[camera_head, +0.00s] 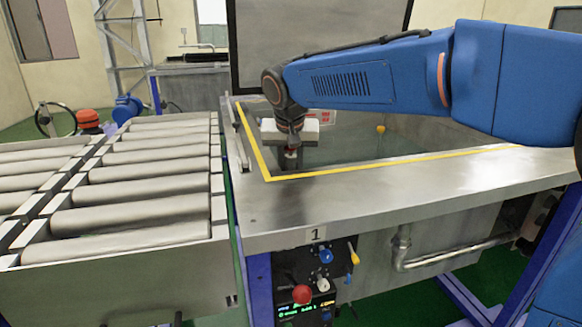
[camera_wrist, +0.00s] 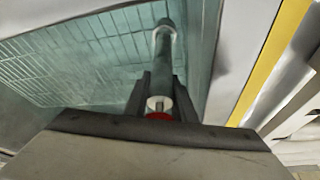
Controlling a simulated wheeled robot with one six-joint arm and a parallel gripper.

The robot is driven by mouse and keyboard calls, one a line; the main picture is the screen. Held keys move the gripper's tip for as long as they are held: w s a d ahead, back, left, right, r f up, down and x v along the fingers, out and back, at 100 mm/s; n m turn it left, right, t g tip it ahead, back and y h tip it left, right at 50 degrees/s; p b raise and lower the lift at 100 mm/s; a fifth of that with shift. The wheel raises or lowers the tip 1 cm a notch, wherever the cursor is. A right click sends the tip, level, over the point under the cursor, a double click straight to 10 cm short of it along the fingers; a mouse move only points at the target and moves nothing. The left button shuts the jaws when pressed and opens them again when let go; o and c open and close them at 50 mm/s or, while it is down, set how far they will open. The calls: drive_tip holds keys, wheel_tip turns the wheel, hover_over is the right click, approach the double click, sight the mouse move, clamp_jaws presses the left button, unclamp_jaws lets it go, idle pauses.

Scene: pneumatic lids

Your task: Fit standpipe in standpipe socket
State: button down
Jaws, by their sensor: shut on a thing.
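My gripper (camera_wrist: 160,98) is shut on the standpipe (camera_wrist: 163,72), a grey-green tube with a pale top end and a red band at the fingers. The standpipe points away from my gripper toward the tiled tank floor. A paler, wider collar shows around its far end (camera_wrist: 165,27); I cannot tell whether this is part of the pipe or the standpipe socket, nor whether the pipe is seated. The pipe below is hidden or too small there.
The steel tank rim (camera_head: 400,195) carries a yellow line (camera_head: 380,163). A roller conveyor (camera_head: 130,195) stands on the left. A control panel (camera_head: 305,290) with a red button is on the tank front. A small yellow item (camera_head: 381,129) shows at the tank's back. The tank's right side looks open.

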drive_tip(key=shift+f, duration=1.5)
drive_tip(key=shift+s+f, duration=0.1)
drive_tip(key=shift+f, duration=0.15)
idle(1.5)
drive_tip(key=shift+d+f, duration=0.1)
drive_tip(key=shift+d, duration=0.15)
idle(1.4)
